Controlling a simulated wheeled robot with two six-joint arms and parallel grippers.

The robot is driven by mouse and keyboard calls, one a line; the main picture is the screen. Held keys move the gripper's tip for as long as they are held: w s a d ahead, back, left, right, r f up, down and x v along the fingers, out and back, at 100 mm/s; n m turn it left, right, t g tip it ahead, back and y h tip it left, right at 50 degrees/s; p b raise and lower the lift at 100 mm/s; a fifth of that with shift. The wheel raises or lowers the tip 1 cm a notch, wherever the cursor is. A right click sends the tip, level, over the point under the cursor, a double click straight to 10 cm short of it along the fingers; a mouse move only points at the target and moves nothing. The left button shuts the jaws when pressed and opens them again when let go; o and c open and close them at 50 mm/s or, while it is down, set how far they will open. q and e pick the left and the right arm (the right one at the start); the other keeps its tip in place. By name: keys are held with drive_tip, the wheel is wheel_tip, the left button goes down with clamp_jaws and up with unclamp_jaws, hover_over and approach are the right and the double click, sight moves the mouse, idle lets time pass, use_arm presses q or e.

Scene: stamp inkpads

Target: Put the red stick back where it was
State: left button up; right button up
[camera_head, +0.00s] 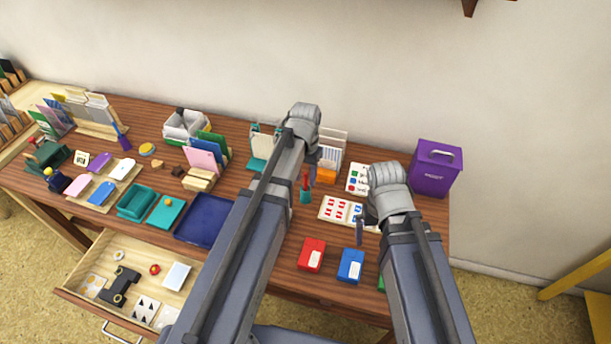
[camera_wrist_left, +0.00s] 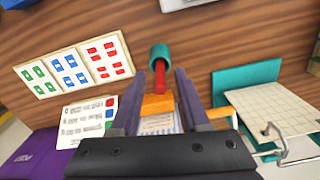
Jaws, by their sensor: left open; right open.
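The red stick (camera_head: 306,179) stands in a small teal cup (camera_head: 306,197) on the table, right of my left arm. In the left wrist view the red stick (camera_wrist_left: 164,98) rises from the teal cup (camera_wrist_left: 160,52) and appears between the two dark fingers of my left gripper (camera_wrist_left: 171,75). The gripper is open, with a gap beside the stick. In the head view my left gripper (camera_head: 313,158) is above and near the cup, partly hidden by its own wrist. My right gripper (camera_head: 360,220) is open and empty, over the table near the stamped card.
A red inkpad (camera_head: 312,253) and a blue inkpad (camera_head: 351,265) lie in front; a green one (camera_head: 381,283) is mostly hidden. A stamped card (camera_head: 342,210), a printed card (camera_head: 358,178) and a purple box (camera_head: 435,172) stand right. An open drawer (camera_head: 125,285) is at left.

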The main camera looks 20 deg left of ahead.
use_arm(q)
wheel_tip(320, 180, up, 10)
drive_tip(key=p, duration=0.8)
drive_tip(key=shift+f+p, duration=0.2)
drive_tip(key=shift+p, duration=0.1)
drive_tip(key=s+d+m+y, duration=0.1)
drive_tip(key=s+d, duration=0.9)
drive_tip(key=s, duration=0.4)
drive_tip(key=shift+s+d+m, duration=0.15)
drive_tip(key=shift+d+m, duration=0.1)
drive_tip(key=shift+m, duration=0.05)
